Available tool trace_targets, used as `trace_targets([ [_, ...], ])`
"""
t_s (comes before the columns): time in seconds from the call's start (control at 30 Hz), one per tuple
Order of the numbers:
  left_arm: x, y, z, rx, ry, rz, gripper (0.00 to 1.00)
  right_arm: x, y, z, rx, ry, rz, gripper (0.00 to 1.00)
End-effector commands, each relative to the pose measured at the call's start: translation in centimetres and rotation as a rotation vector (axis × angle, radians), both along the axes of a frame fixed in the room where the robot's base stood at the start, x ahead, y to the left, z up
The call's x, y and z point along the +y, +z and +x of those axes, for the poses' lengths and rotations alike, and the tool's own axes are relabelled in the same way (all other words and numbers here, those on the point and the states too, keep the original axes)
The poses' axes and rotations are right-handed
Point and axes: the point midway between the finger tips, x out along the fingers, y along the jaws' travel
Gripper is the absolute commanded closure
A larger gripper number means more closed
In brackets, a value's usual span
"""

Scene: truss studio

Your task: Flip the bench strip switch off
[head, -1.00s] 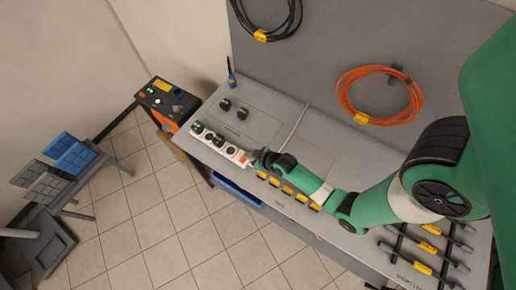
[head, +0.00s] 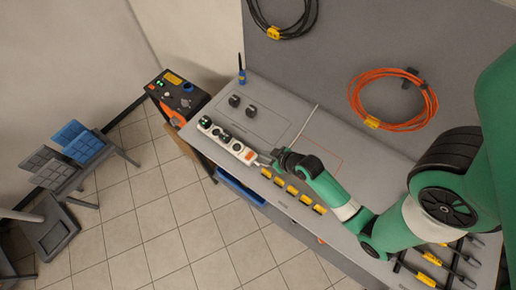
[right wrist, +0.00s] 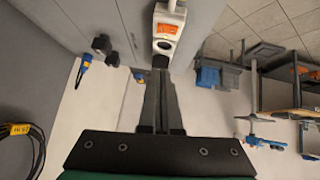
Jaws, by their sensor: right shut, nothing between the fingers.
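The white bench power strip (head: 228,140) lies along the left front of the bench, with several dark plugs and small green lights on it. Its orange switch (head: 249,157) is at the end nearest my right gripper (head: 261,161). The orange switch also shows in the right wrist view (right wrist: 167,28), with a dark round spot on the white strip below it. My right gripper's fingers (right wrist: 160,63) are shut and empty, just short of that strip end. I cannot tell whether they touch it or which way the switch is tipped. My left gripper is not in view.
Several yellow-marked pieces (head: 292,189) line the bench's front edge beside my right arm. Two black knobs (head: 243,106) and a blue-handled tool (head: 242,76) stand behind the strip. An orange cable coil (head: 393,98) hangs on the back panel. A control box (head: 177,92) stands left of the bench.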

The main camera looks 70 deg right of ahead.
Motion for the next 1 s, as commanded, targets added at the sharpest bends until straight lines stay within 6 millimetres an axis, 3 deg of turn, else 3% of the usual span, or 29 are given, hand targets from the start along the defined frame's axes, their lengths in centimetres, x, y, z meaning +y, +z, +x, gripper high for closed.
trace_targets([
  [0.27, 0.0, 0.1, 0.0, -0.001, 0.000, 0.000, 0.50, 0.0, 0.1, 0.0, 0.000, -0.001, 0.000, 1.00],
  [0.47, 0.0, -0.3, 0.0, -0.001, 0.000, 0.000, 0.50, -0.6, -1.1, 1.0, 0.001, 0.000, 0.000, 1.00],
  [0.87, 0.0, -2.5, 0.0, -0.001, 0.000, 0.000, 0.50, -3.3, -7.1, 6.4, 0.000, -0.001, 0.001, 1.00],
  [1.0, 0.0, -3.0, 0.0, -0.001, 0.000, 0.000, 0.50, -3.6, -9.5, 6.2, 0.003, -0.001, 0.002, 1.00],
])
